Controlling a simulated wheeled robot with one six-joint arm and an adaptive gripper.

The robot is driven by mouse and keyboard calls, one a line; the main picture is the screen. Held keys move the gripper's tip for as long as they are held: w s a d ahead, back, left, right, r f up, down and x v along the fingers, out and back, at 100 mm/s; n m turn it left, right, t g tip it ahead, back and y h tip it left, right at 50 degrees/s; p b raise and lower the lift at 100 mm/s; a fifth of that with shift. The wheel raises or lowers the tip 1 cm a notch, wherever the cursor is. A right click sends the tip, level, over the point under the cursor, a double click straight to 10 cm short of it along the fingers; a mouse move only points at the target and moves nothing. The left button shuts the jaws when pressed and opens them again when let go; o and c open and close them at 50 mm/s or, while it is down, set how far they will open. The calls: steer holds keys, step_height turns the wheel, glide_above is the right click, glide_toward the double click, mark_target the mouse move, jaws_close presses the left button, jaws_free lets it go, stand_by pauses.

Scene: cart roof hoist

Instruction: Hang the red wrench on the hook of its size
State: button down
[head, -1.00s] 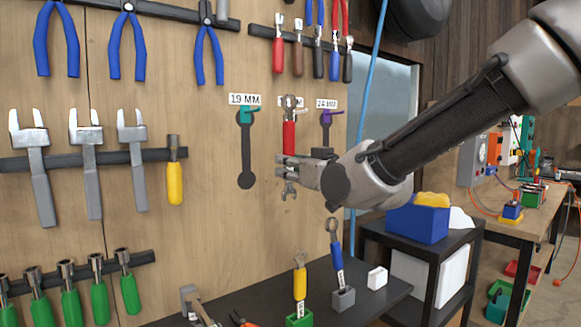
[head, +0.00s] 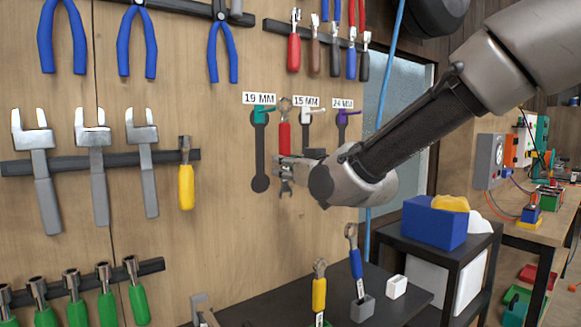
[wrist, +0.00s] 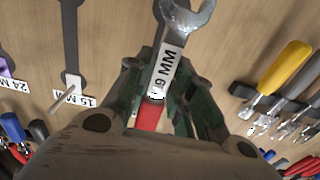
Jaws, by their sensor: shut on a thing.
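My gripper (head: 287,170) is shut on the red wrench (head: 284,137) and holds it upright in front of the board, ring end up and open end down. In the wrist view the wrench (wrist: 181,18) shows its open end and a white label reading "9 MM", with any first digit hidden or blurred. In the head view the wrench appears between the teal 19 MM hook (head: 260,116) and the white 15 MM hook (head: 307,114). The purple 24 MM hook (head: 343,117) is further right. Dark wrench outlines lie below the hooks. The gap to the board is unclear.
Pliers and screwdrivers hang above. Below, a yellow wrench (head: 319,292) and a blue wrench (head: 356,262) stand in holders on a dark bench. Bare board lies around the hooks.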

steer(key=shift+f+x, duration=0.2)
steer(key=shift+x, duration=1.05)
steer(key=shift+f+x, duration=0.15)
steer(key=shift+x, duration=1.1)
steer(key=shift+f+x, duration=0.2)
steer(key=shift+x, duration=1)
steer(key=c, duration=1.1)
jaws_free()
steer(key=shift+c, duration=0.2)
steer(key=shift+f, duration=0.1)
